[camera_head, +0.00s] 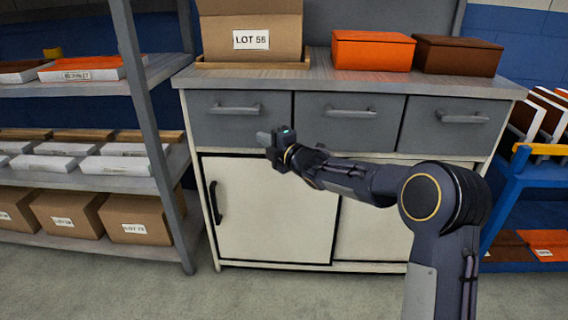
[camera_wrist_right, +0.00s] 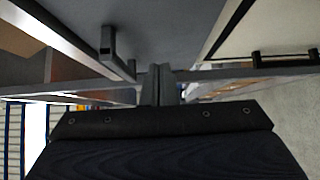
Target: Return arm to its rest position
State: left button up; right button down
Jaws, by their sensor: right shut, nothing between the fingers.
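My right arm (camera_head: 420,195) comes in from the lower right of the head view and reaches left across the front of a grey and white cabinet (camera_head: 265,215). My right gripper (camera_head: 264,139) is shut and empty, in front of the left drawer (camera_head: 240,125) and the top of the door below it. In the right wrist view the closed fingers (camera_wrist_right: 161,85) meet at the picture's middle, with a drawer handle (camera_wrist_right: 112,50) to their upper left. I cannot tell the exact gap to the cabinet front. My left gripper is not in view.
On the cabinet top stand a LOT 56 carton (camera_head: 250,25), an orange box (camera_head: 372,50) and a brown box (camera_head: 457,55). A grey shelf rack (camera_head: 150,120) with cartons stands left. A blue rack (camera_head: 510,190) stands right. The floor (camera_head: 300,295) in front is clear.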

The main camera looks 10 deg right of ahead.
jog(key=s+d+m+g+h, duration=0.1)
jog(key=s+d+m+h, duration=0.1)
jog(key=s+d+m, duration=0.5)
jog(key=s+d+f+m+g+h+p, duration=0.1)
jog(key=s+d+m+g+h, duration=0.15)
jog(key=s, duration=0.75)
jog(key=s+d+m+h, duration=0.3)
jog(key=s+d+m, duration=0.25)
jog(key=s, duration=0.35)
jog(key=s+a+f+m+g+y, duration=0.1)
jog(key=s+a+f+m+g, duration=0.15)
jog(key=s, duration=0.55)
jog(key=s+a+f+m+g+y, duration=0.1)
jog(key=s+a+f+m+g, duration=0.2)
jog(key=s, duration=0.4)
jog(key=s+a+f+m+g+y, duration=0.1)
jog(key=s+a+f+m, duration=0.2)
jog(key=s+m, duration=0.35)
notch_tip(320, 180, up, 34)
jog(key=s+n+p, duration=0.1)
jog(key=n+p, duration=0.1)
jog(key=p, duration=3.2)
jog(key=shift+s+d+f, duration=0.15)
jog(key=shift+d+f, duration=0.1)
